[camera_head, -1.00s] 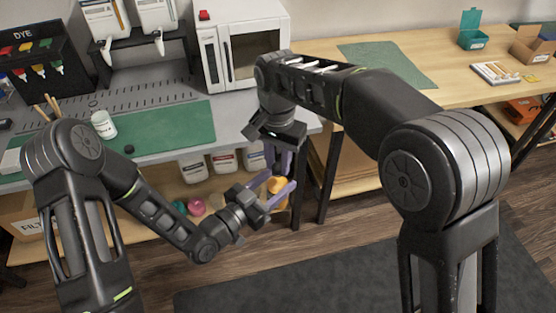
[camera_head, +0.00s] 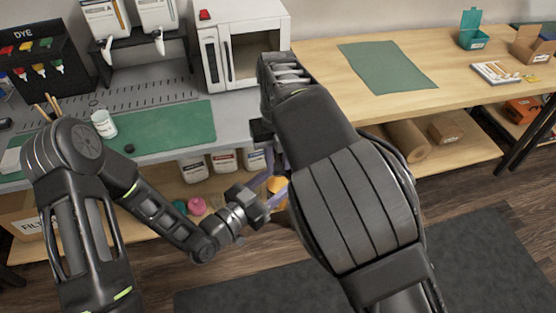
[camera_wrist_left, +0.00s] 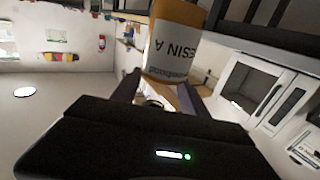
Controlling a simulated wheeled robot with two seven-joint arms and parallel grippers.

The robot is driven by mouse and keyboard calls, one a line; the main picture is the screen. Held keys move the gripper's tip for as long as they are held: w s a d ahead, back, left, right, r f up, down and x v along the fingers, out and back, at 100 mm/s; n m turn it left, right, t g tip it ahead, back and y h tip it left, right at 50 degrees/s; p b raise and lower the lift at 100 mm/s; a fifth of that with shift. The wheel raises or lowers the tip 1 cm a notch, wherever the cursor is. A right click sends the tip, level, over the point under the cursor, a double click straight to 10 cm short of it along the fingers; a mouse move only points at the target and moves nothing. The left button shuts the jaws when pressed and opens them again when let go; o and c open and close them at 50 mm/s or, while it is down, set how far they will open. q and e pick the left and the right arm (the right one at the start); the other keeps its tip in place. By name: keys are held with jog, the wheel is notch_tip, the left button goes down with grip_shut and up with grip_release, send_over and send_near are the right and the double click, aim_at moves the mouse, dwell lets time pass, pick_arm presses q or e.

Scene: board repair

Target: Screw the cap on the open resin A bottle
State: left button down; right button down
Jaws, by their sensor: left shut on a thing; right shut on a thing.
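The amber resin A bottle (camera_wrist_left: 172,45) with its white label is between the fingers of my left gripper (camera_wrist_left: 160,97) in the left wrist view. In the head view, a small orange part of the bottle (camera_head: 279,185) shows below the bench's front edge. My left gripper (camera_head: 272,198) is shut on it. My right gripper (camera_head: 270,168) reaches down from above, close to the bottle, and is shut. My right arm covers most of it and the bottle's upper end. The cap itself cannot be made out.
The grey bench holds a green mat (camera_head: 180,128), a white jar (camera_head: 104,124), a small dark disc (camera_head: 129,149) and a white oven-like box (camera_head: 270,70). Several tubs stand on the shelf below. A wooden table (camera_head: 440,85) is at the right.

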jog(key=c, duration=1.2)
grip_release()
jog(key=shift+o, duration=0.2)
jog(key=shift+r, duration=2.25)
jog(key=shift+c, duration=0.5)
